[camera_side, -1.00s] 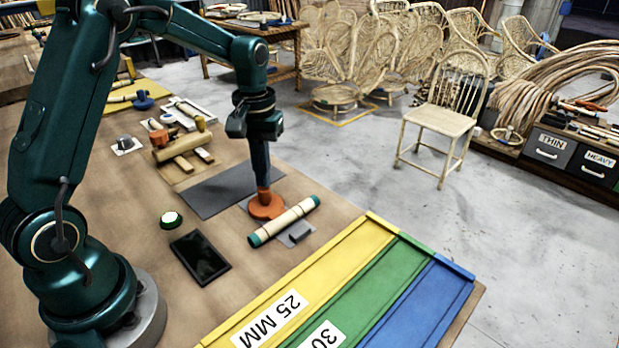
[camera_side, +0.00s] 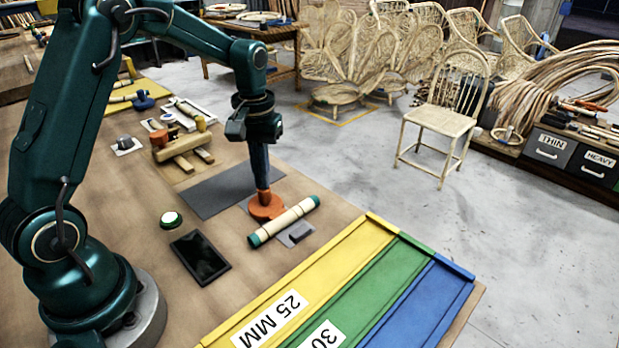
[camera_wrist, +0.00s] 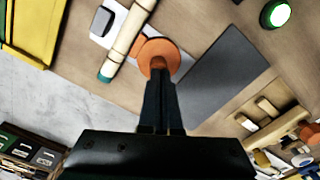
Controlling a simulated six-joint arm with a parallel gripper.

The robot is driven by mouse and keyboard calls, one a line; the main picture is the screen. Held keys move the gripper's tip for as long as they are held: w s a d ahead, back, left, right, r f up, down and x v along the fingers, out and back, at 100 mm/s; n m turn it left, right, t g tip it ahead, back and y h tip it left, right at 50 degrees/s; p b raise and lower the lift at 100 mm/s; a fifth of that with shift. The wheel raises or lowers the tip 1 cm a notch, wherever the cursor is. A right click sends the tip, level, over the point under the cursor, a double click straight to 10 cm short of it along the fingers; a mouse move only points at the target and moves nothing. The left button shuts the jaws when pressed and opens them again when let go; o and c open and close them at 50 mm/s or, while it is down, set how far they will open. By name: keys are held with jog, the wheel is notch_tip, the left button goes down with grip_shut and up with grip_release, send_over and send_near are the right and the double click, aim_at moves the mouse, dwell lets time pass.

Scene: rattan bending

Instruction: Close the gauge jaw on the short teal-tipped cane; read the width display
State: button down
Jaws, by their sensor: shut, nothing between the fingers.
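The short cane (camera_side: 284,222), pale with teal ends, lies on a light gauge plate beside a grey block (camera_side: 299,231). The orange gauge jaw (camera_side: 266,210) sits next to the cane's far side, very close to it; I cannot tell if they touch. My gripper (camera_side: 261,186) points down with its fingers together at the orange jaw's raised part. In the wrist view the fingertips (camera_wrist: 158,76) meet the orange jaw (camera_wrist: 163,48), with the cane (camera_wrist: 128,40) to its left. The display (camera_side: 200,257) is a dark panel with no readable figure.
A green-topped button (camera_side: 171,220) sits near the display. A dark grey mat (camera_side: 215,193) lies behind the jaw. A yellow, green and blue sorting tray (camera_side: 375,250) fills the near right of the table. A wooden fixture (camera_side: 181,145) stands farther back.

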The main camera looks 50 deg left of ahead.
aim_at(274, 211)
jog(key=shift+d+f, duration=0.15)
jog(key=shift+d, duration=0.2)
dwell(0.5)
jog(key=shift+d+r, duration=0.2)
jog(key=shift+d, duration=0.4)
dwell(0.8)
jog(key=shift+d+f, duration=0.15)
jog(key=shift+d, duration=0.4)
dwell(0.8)
notch_tip(274, 211, up, 7)
dwell(1.2)
